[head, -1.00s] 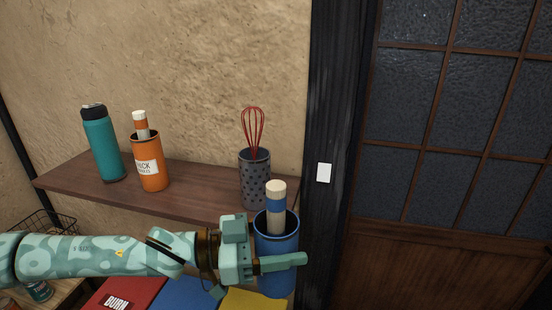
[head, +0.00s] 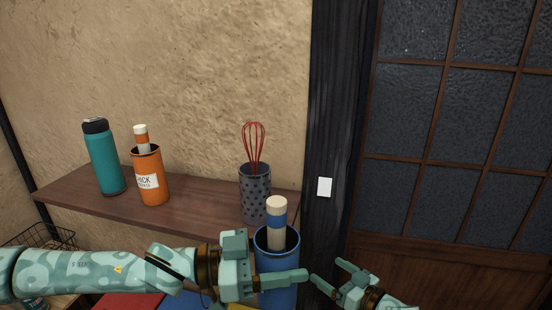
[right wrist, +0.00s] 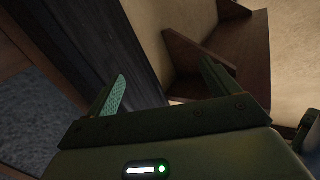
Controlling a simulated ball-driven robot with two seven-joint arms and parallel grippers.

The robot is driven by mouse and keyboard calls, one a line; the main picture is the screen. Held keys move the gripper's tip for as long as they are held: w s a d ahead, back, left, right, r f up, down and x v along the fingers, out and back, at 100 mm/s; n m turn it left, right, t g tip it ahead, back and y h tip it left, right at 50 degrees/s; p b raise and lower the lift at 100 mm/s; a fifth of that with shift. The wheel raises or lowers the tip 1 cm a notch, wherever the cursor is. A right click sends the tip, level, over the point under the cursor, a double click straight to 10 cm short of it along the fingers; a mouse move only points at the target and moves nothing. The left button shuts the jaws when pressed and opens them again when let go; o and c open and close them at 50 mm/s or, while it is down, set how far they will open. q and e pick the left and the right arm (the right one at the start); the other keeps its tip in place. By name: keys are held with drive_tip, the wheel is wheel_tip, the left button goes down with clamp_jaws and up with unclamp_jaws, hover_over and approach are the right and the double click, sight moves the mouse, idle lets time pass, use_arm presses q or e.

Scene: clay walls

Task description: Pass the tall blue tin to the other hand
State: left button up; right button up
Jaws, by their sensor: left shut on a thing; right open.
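The tall blue tin (head: 277,265) is upright in the head view, low and right of centre. A roll or stick with a cream top and blue band (head: 277,222) stands inside it. My left gripper (head: 278,280) is shut on the tin, one finger lying across its front; the tin's lower end is cut off by the frame. My right gripper (head: 328,278) is open and empty, just right of the tin and apart from it. In the right wrist view its two fingers (right wrist: 165,92) are spread with nothing between them; the tin does not show there.
A wooden wall shelf (head: 205,209) holds a teal bottle (head: 104,158), an orange tin (head: 150,176) and a dotted grey holder (head: 255,195) with a red whisk (head: 254,148). A dark post (head: 335,120) and a paned door (head: 460,140) stand at right. A wire basket (head: 45,238) is at lower left.

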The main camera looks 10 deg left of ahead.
drive_tip(key=w+a+r+n+g+y, duration=0.1)
drive_tip(key=a+r+n+g+y, duration=0.15)
drive_tip(key=r, duration=0.65)
drive_tip(key=w+a+r+n+g+y, duration=0.1)
drive_tip(key=a+r+n+g, duration=0.25)
drive_tip(key=r, duration=0.65)
wheel_tip(320, 180, up, 22)
drive_tip(key=n+g+h, duration=0.6)
drive_tip(key=n+h, duration=0.1)
drive_tip(key=h, duration=0.9)
hover_over(276, 232)
drive_tip(key=shift+w+a+r, duration=0.1)
drive_tip(key=shift+w+a, duration=0.05)
drive_tip(key=shift+w, duration=0.1)
drive_tip(key=shift+s+f, duration=0.2)
drive_tip(key=shift+s, duration=0.05)
wheel_tip(276, 232, down, 12)
drive_tip(key=shift+r, duration=0.15)
